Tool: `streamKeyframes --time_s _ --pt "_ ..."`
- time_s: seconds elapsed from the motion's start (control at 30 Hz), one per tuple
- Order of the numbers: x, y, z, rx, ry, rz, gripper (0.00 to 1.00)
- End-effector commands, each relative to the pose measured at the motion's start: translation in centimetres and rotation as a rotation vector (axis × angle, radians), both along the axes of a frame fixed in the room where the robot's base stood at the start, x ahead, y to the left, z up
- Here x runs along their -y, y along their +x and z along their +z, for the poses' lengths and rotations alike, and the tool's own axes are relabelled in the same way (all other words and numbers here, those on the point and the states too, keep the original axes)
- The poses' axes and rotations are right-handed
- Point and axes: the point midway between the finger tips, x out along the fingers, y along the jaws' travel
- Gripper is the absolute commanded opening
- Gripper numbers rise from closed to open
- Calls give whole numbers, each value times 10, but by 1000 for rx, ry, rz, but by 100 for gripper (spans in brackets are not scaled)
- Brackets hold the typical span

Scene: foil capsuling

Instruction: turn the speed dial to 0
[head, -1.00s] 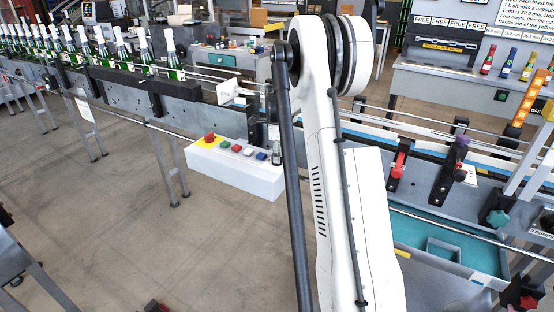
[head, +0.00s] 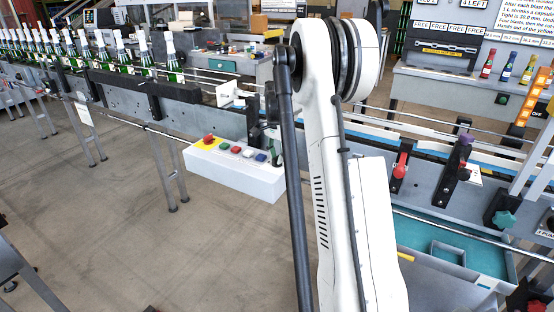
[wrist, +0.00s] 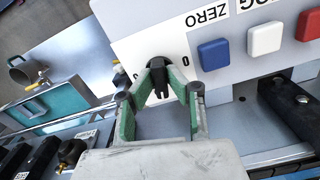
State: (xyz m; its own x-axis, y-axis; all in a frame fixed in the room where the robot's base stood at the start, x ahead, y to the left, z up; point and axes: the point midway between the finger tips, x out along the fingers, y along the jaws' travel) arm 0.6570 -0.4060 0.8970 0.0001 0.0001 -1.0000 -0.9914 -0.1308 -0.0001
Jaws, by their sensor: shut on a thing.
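The speed dial (wrist: 157,65) is a small black knob on a white panel, in the upper middle of the wrist view. My gripper (wrist: 160,78) has its green-padded fingers closed on the dial from both sides. The fingertips cover part of the knob, and the scale marks around it are mostly hidden; a "0" shows just right of it. In the head view the white control box (head: 235,175) stands left of my arm. My gripper is hidden there behind the arm, and I cannot make out the dial.
A blue button (wrist: 214,54), a white button (wrist: 265,39) and a red button sit right of the dial, near a "ZERO" label. A black part (wrist: 290,105) lies below them. Green bottles (head: 172,65) line the conveyor. A teal tray (head: 440,245) is at the lower right.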

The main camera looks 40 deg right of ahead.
Motion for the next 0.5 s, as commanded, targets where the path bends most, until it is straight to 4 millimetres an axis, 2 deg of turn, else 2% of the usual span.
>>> streamKeyframes --time_s 0.5 --pt "0 0 0 0 0 490 0"
